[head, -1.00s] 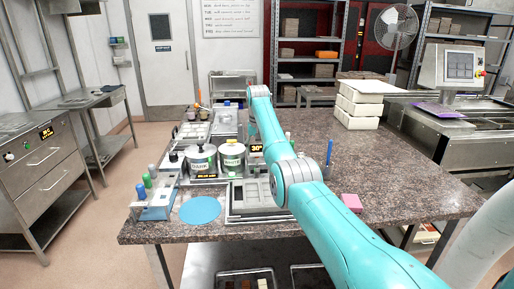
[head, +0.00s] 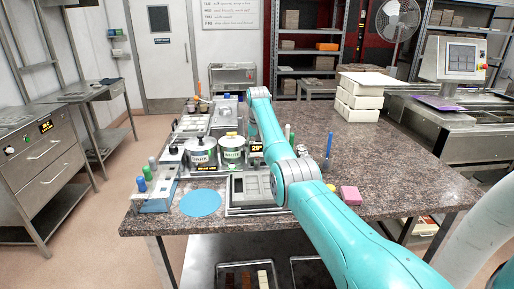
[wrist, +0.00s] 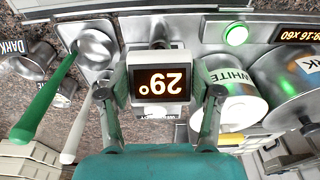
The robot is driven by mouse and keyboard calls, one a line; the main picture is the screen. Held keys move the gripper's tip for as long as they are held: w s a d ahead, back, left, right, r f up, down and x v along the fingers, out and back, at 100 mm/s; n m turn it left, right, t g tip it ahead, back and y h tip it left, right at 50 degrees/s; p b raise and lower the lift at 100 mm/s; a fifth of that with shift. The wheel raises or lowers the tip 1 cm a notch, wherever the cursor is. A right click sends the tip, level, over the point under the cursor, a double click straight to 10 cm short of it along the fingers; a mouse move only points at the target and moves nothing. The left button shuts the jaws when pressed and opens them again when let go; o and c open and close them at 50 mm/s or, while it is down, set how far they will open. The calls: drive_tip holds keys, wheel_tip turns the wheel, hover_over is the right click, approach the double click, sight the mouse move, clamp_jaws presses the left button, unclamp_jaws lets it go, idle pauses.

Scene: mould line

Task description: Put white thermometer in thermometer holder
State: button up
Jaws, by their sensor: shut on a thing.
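The white thermometer (wrist: 135,84), with a black screen reading 29°, sits between the two fingers of my gripper (wrist: 158,92) in the wrist view. The gripper is shut on its housing. Its reading appears upside down there. In the head view the thermometer's screen (head: 257,148) shows just right of the pots, and my arm hides the gripper. A metal bracket (wrist: 160,28) with a dark recess lies behind the thermometer in the wrist view. I cannot tell whether it is the thermometer holder, or whether the probe is inside anything.
A pot marked WHITE (wrist: 235,82) stands close beside the right finger. Green (wrist: 45,98) and white (wrist: 78,130) ladle handles lie close on the left. In the head view, two pots (head: 202,152) stand left of the thermometer. The table's right side is mostly clear around a pink block (head: 349,195).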

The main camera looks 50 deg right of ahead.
drive_tip(key=shift+f, duration=0.4)
drive_tip(key=o, duration=1.2)
drive_tip(key=shift+o, duration=0.2)
drive_tip(key=shift+o, duration=0.7)
drive_tip(key=shift+r, duration=0.1)
drive_tip(key=shift+r, duration=3.35)
